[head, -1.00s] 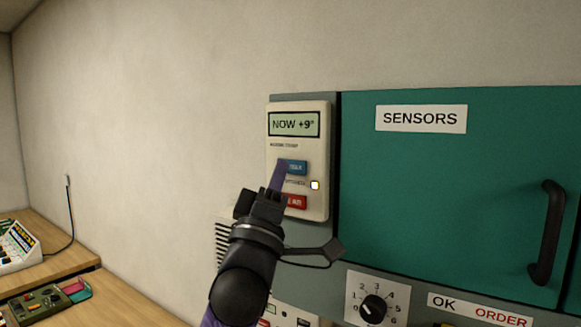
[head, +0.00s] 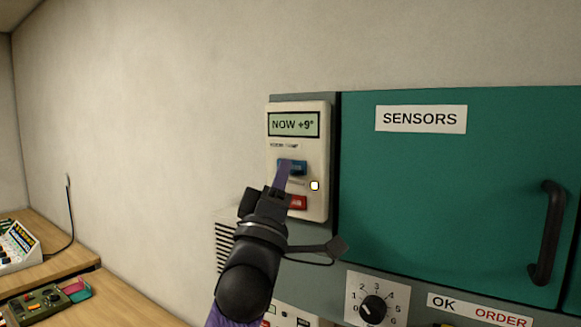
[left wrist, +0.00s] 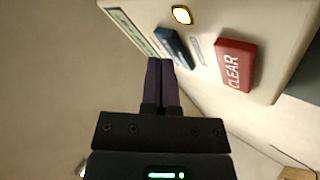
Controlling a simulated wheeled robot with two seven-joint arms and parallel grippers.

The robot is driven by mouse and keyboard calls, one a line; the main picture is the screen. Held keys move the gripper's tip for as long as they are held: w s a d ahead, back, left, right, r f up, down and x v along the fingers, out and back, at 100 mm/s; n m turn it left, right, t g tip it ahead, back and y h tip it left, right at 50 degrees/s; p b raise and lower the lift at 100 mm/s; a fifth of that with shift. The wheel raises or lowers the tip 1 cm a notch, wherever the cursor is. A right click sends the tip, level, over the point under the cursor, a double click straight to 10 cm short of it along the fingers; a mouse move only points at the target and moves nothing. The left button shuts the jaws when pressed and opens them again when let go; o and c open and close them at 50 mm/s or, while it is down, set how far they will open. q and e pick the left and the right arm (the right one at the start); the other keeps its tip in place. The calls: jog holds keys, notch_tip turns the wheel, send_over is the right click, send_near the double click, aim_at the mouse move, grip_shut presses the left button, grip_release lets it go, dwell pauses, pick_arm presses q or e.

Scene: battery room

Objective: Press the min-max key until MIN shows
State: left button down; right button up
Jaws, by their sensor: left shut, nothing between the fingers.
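The cream thermometer unit (head: 313,152) is fixed to the grey panel, and its display (head: 293,125) reads NOW +9°. Its blue key (head: 296,166) is partly covered by my left gripper in the head view; the blue key also shows in the left wrist view (left wrist: 175,47). The red CLEAR key (head: 298,202) sits below it, and reads clearly in the left wrist view (left wrist: 235,65). My left gripper (head: 283,164) is shut and empty, its fingertips at or just in front of the blue key. I cannot tell if they touch it. My right gripper is out of view.
A small lit lamp (head: 314,186) is on the unit's right side. A teal SENSORS door (head: 440,190) with a black handle (head: 547,233) is to the right. A rotary dial (head: 373,308) is below. The wall at left is bare.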

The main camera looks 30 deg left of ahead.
pick_arm(q)
jog(key=shift+w, duration=0.3)
dwell(0.7)
jog(key=shift+s, duration=0.75)
jog(key=s, duration=0.3)
jog(key=s+p, duration=0.1)
jog(key=s, duration=0.1)
jog(key=shift+a, duration=0.25)
dwell(0.6)
